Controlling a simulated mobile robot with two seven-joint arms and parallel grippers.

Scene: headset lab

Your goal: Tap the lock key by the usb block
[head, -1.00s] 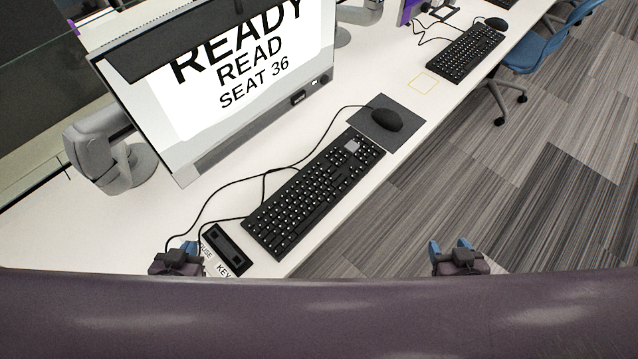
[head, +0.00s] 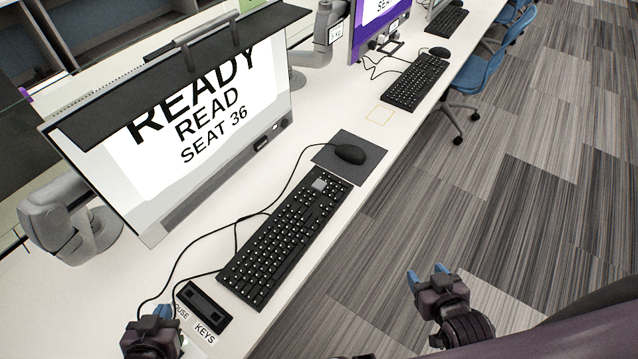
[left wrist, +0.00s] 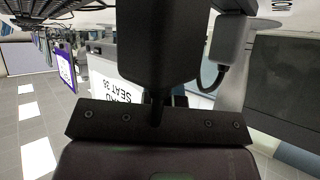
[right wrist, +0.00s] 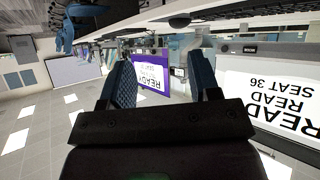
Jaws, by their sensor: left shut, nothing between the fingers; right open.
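The black usb block (head: 203,306) lies on the white desk near its front edge, with cables and printed MOUSE and KEYS labels (head: 205,334) beside it. The black keyboard (head: 280,240) lies just beyond it. A grey patch (head: 320,184) shows at the keyboard's far end; I cannot tell which key is the lock key. My left gripper (head: 158,313) is shut and empty, left of the usb block and apart from the keyboard. My right gripper (head: 427,278) is open and empty over the floor, right of the desk; its blue fingers stand apart in the right wrist view (right wrist: 163,80).
A monitor (head: 180,185) reading SEAT 36 stands behind the keyboard. A mouse (head: 350,154) sits on a dark mat (head: 338,168) beyond it. More keyboards and monitors continue along the desk. A blue chair (head: 478,80) stands at the far right. The floor (head: 530,190) right of the desk is open.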

